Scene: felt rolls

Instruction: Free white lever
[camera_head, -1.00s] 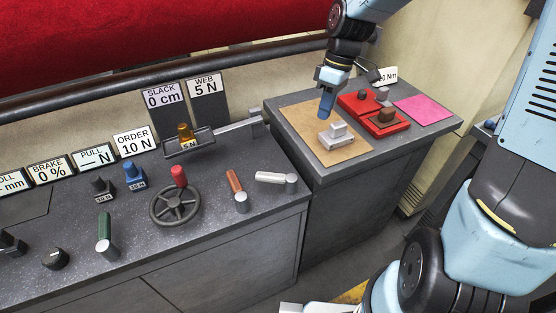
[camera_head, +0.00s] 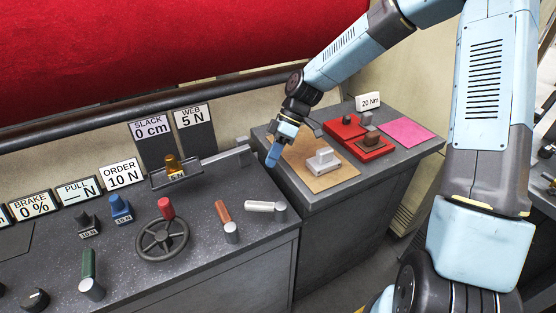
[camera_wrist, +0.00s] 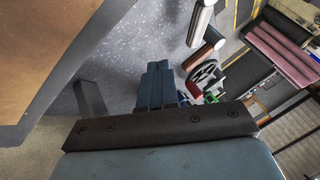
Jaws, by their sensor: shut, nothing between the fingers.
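The white lever (camera_head: 261,206) lies across the dark console top near its right end, its bar pointing left from a grey round hub (camera_head: 280,212). In the wrist view the white lever (camera_wrist: 200,24) shows at the top, partly cut off by the frame edge. My gripper (camera_head: 272,158) is shut and empty, pointing down above the back right of the console, behind the lever and apart from it. Its blue fingers (camera_wrist: 160,85) are together in the wrist view.
A brown-orange lever (camera_head: 223,212), a handwheel with a red knob (camera_head: 163,238) and a green lever (camera_head: 88,266) stand left of the white lever. A side bench holds a tan board (camera_head: 316,182) with a white block (camera_head: 322,160), red trays (camera_head: 370,146) and a pink sheet (camera_head: 407,131).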

